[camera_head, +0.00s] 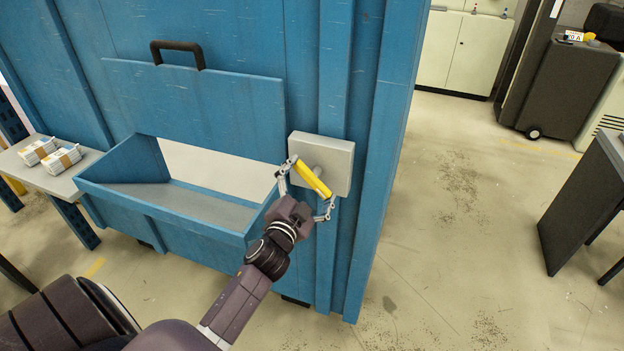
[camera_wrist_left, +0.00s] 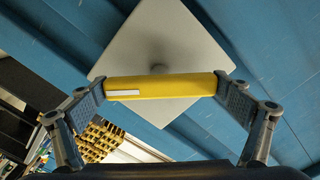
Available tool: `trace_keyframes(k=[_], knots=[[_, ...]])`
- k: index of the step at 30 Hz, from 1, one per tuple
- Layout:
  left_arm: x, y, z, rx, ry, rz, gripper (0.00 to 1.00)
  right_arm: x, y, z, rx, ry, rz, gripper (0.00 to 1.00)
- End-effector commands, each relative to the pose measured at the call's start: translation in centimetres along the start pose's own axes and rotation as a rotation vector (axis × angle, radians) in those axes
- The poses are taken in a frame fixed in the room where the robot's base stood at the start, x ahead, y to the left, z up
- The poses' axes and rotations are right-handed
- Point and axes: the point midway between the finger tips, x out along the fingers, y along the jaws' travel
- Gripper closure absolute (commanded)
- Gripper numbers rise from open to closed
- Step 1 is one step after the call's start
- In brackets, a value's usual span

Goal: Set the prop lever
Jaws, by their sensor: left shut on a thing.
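The prop lever (camera_head: 313,178) is a yellow bar on a light grey square plate (camera_head: 339,158) fixed to the blue machine's front. In the head view the bar slants from upper left to lower right. My left gripper (camera_head: 309,188) is shut on the lever, one finger at each end of the bar. In the left wrist view the yellow lever (camera_wrist_left: 160,86) lies across between the two finger pads, with the grey plate (camera_wrist_left: 158,40) behind it. A short round stem shows between plate and bar. My right gripper is not in view.
A blue hatch panel (camera_head: 200,112) with a black handle (camera_head: 178,46) stands raised above an open blue trough (camera_head: 170,212) left of the lever. Paper bundles (camera_head: 60,158) lie on a side table at far left. The floor right of the machine is clear up to a dark desk (camera_head: 585,195).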

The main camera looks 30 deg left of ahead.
Motion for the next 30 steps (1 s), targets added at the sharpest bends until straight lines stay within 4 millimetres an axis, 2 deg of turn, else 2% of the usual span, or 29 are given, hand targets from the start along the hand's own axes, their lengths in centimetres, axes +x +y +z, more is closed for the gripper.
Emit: trace_keyframes(k=[18, 30], knots=[[0.01, 0.0, -0.08, 0.564, 0.002, 0.0, 0.3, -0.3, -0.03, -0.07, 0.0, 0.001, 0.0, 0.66], [0.01, 0.0, -0.07, 0.769, 0.002, 0.0, 0.3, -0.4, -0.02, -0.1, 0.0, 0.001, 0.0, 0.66]])
